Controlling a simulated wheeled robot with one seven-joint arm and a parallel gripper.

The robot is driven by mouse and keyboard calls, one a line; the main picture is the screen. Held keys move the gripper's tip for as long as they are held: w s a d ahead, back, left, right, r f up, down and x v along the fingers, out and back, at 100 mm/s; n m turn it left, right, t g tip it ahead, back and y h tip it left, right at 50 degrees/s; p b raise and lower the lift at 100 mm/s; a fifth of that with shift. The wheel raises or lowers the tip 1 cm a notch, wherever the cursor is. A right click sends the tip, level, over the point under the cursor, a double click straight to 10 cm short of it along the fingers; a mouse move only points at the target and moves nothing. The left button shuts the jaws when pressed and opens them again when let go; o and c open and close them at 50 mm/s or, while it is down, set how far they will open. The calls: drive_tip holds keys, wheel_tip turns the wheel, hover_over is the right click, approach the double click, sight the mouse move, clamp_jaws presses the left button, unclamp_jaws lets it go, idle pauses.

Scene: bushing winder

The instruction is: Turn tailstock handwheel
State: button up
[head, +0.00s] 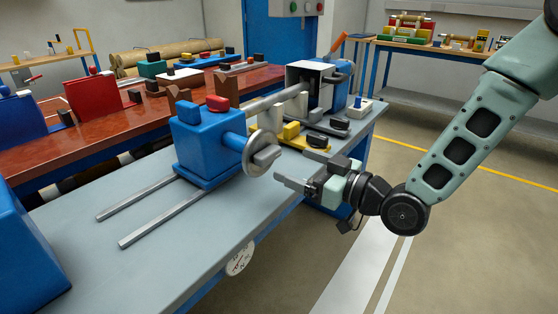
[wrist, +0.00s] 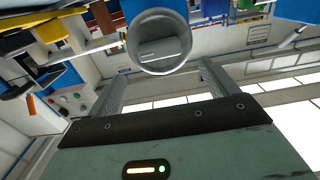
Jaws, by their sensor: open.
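The tailstock (head: 205,145) is a blue block on two steel rails, with a red knob on top. Its handwheel (head: 262,153) is a grey metal disc with a raised bar across its face, on a blue sleeve at the tailstock's right side. In the wrist view the handwheel (wrist: 160,42) shows face-on, just beyond the fingers, with the bar roughly level. My gripper (head: 288,180) is open and empty, to the lower right of the handwheel and apart from it. Its two fingers (wrist: 160,85) point toward the wheel, one to each side below it.
The grey bench top (head: 165,255) carries the rails (head: 150,215). Yellow and black parts (head: 315,138) lie on the bench behind my gripper. A round dial (head: 240,259) hangs on the bench's front edge. A red-topped bench (head: 130,120) stands behind. The floor at right is clear.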

sight(273, 155)
drive_tip(key=x, duration=0.5)
drive_tip(key=shift+w+a, duration=0.25)
drive_tip(key=shift+a, duration=0.05)
drive_tip(key=c, duration=1)
